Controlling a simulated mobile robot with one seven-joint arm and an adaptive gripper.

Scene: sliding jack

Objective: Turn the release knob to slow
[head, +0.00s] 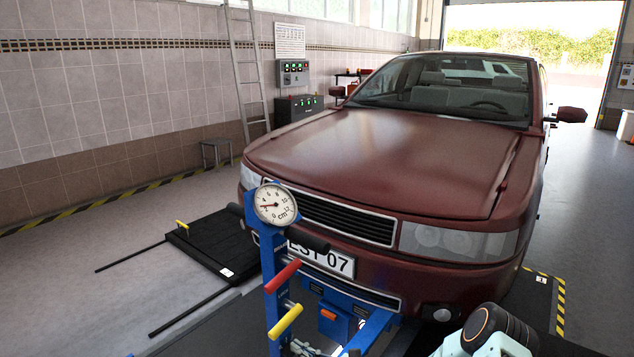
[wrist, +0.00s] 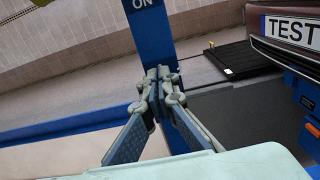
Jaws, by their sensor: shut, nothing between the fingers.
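The blue sliding jack (head: 274,300) stands in front of the red car in the head view. Its post carries a round gauge (head: 275,204), black handles, a red lever (head: 283,276) and a yellow lever (head: 285,321). A small orange part (head: 328,314) sits lower on the jack. I cannot make out which part is the release knob, and no "slow" mark is readable. In the wrist view my gripper (wrist: 160,88) is shut and empty, its fingertips in front of a blue post (wrist: 152,35) marked "ON". Whether they touch it I cannot tell.
The red car (head: 390,170) fills the middle of the head view; its plate (wrist: 290,30) shows in the wrist view. A black ramp plate (head: 215,245) with a small yellow handle lies on the floor at left.

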